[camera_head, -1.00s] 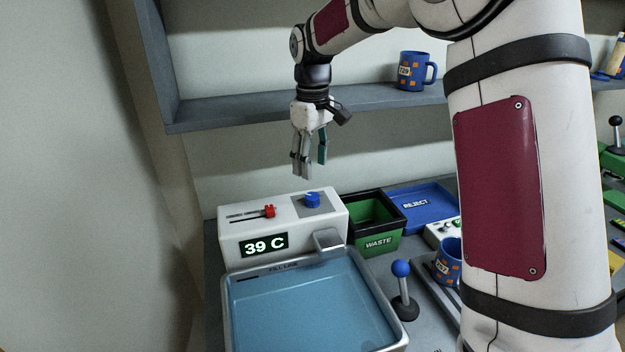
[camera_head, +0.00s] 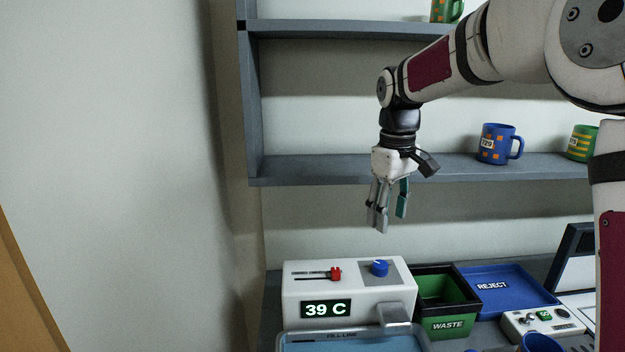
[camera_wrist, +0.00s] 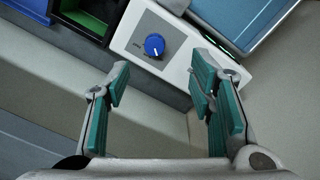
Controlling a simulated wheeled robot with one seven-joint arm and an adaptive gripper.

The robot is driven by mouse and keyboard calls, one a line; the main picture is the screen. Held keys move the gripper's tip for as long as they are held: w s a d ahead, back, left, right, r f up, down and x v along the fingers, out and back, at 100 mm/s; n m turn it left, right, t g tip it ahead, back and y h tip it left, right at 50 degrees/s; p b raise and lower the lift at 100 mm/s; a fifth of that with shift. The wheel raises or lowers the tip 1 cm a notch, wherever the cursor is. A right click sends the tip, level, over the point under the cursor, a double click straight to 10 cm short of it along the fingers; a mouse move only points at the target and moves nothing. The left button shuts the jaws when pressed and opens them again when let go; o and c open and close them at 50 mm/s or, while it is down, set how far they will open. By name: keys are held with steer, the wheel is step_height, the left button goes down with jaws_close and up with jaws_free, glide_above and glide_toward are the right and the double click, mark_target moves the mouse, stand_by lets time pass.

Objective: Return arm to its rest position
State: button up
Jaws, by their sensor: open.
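My gripper (camera_head: 387,210) hangs pointing down in the head view, in front of the lower shelf and above the white control box (camera_head: 345,287). Its fingers are apart with nothing between them. In the wrist view the open gripper (camera_wrist: 160,100) shows its teal finger pads, with the blue knob (camera_wrist: 154,45) of the box beyond them. The box also has a red slider (camera_head: 336,273) and a display reading 39 C.
A blue mug (camera_head: 497,144) and a green mug (camera_head: 582,143) stand on the lower shelf (camera_head: 340,172). Below are a water basin (camera_head: 350,343), a green waste bin (camera_head: 447,327) and a blue reject tray (camera_head: 520,303). Bare wall lies to the left.

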steer(key=s+r+m+t, duration=0.1)
steer(key=s+r+m, duration=0.15)
steer(key=s, duration=0.65)
steer(key=s+r+m+t, duration=0.1)
steer(key=s+r, duration=0.2)
steer(key=s, duration=0.5)
steer(key=s+f+m+t, duration=0.2)
steer(key=s+f+m, duration=0.1)
steer(key=s, duration=1)
steer(key=shift+d+f+t, duration=0.15)
steer(key=shift+f+t, duration=0.25)
steer(key=shift+f, duration=0.15)
